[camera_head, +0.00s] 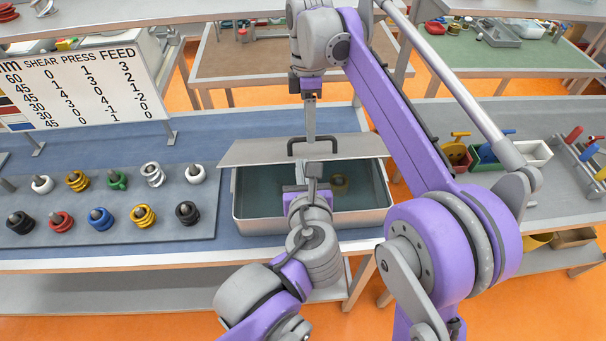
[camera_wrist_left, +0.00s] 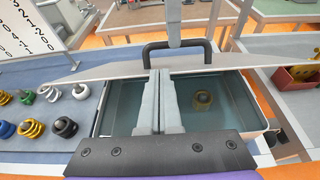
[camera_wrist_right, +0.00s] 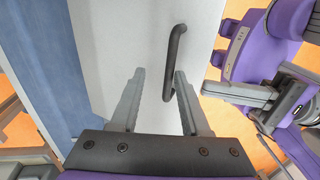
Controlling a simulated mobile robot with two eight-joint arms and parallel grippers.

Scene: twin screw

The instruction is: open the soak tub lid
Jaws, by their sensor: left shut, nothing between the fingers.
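The soak tub (camera_head: 240,222) is a metal basin with its front part uncovered; its wall also shows in the left wrist view (camera_wrist_left: 98,128). The grey lid (camera_head: 255,150) lies across the tub's back, slightly askew, overhanging on the left. Its black handle (camera_head: 291,148) stands up. My left gripper (camera_head: 313,182) is shut and empty over the uncovered part, its fingertips at the lid's front edge; I cannot tell if they touch. My right gripper (camera_head: 311,135) points down from above at the handle. In the right wrist view its fingers (camera_wrist_right: 160,75) are apart, with the handle (camera_wrist_right: 175,50) between them, nearer the right finger.
A yellow ring-shaped part (camera_head: 339,184) lies inside the tub. Several coloured parts on pegs stand on a grey board (camera_head: 130,230) to the left, below a number sign (camera_head: 85,85). Coloured bins (camera_head: 485,153) stand on the right-hand table. Both my arms crowd the tub.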

